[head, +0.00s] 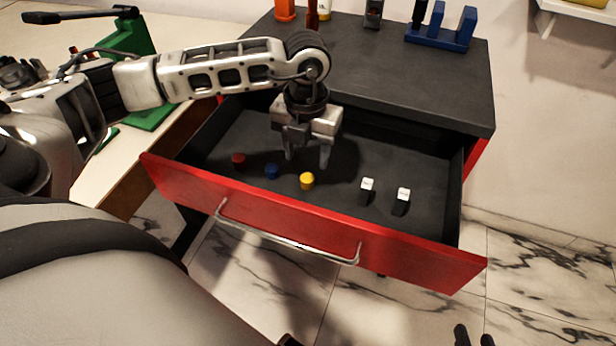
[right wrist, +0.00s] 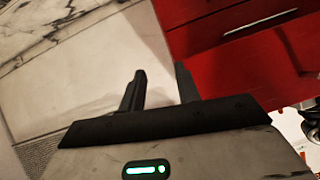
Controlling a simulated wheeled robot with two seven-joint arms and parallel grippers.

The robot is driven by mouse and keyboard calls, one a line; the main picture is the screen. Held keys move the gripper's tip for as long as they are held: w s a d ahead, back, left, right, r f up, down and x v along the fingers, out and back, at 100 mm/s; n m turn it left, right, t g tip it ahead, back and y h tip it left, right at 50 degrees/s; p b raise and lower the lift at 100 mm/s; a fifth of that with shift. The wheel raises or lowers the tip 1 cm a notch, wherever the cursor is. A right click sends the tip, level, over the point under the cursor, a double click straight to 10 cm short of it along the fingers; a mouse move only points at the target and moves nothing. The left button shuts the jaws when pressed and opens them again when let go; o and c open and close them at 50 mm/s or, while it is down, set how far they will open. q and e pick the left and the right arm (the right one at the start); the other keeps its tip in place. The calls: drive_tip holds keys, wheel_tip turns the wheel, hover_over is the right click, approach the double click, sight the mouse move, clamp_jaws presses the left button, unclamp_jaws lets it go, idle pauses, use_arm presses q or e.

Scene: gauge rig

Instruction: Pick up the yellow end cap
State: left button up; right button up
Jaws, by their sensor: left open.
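The yellow end cap (head: 307,181) stands in the open red drawer (head: 300,228), near its front wall. My left gripper (head: 307,163) points down into the drawer, just behind and above the yellow cap. Its fingers are apart with nothing between them. A blue cap (head: 271,171) and a red cap (head: 238,159) stand in a row to the left of the yellow one. My right gripper (right wrist: 160,88) shows in the right wrist view with its two fingers apart and empty, over the marble floor beside the red cabinet front (right wrist: 240,60).
Two dark pieces with white tops (head: 367,184) (head: 402,194) stand in the drawer's right part. A silver handle (head: 290,244) runs along the drawer front. The dark cabinet top (head: 400,85) holds a blue stand (head: 440,38) and other items at the back.

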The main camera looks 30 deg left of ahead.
sight(307, 178)
use_arm(q)
wheel_tip(307, 178, down, 7)
drive_tip(key=shift+w+f, duration=0.15)
drive_tip(key=c, duration=1.1)
